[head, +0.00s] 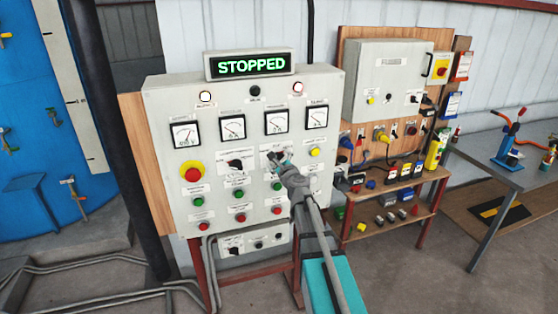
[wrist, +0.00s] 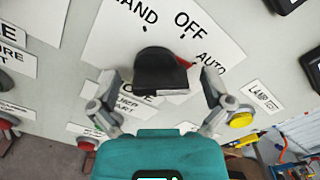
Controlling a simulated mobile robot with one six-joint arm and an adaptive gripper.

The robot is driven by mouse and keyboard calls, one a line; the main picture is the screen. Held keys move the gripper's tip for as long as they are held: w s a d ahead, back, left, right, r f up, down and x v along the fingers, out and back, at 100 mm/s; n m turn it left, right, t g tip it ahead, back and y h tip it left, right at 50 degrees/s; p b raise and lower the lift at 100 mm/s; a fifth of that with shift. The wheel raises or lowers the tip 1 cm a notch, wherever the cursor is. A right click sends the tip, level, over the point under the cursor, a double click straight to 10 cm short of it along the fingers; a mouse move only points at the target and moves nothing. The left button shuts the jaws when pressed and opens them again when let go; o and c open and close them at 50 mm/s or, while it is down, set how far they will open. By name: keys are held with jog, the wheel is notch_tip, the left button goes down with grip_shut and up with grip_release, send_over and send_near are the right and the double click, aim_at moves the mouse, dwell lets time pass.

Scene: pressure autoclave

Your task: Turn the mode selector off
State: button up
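The mode selector is a black knob (wrist: 160,72) on the grey panel, under a white label plate (wrist: 112,45) reading HAND, OFF and AUTO. A red mark shows on the knob's right side, on the AUTO side. My gripper (wrist: 160,88) is open, with one finger on each side of the knob. Gaps show between the fingers and the knob; I cannot tell whether the tips touch it. In the head view my gripper (head: 281,160) is at the panel front and partly hides the selector (head: 273,157).
The control panel (head: 160,100) carries gauges, buttons and a lit STOPPED display (head: 249,65). A red emergency button (head: 193,174) is to the left. Another black selector (head: 235,163) is left of my gripper. A yellow lamp-test button (wrist: 241,118) sits close beside my right finger.

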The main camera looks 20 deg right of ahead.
jog(key=c, duration=1)
jog(key=shift+n, duration=0.4)
jog(key=n, duration=0.4)
jog(key=shift+w, duration=0.1)
jog(key=n, duration=0.5)
jog(key=shift+a, duration=0.15)
jog(key=o, duration=1.1)
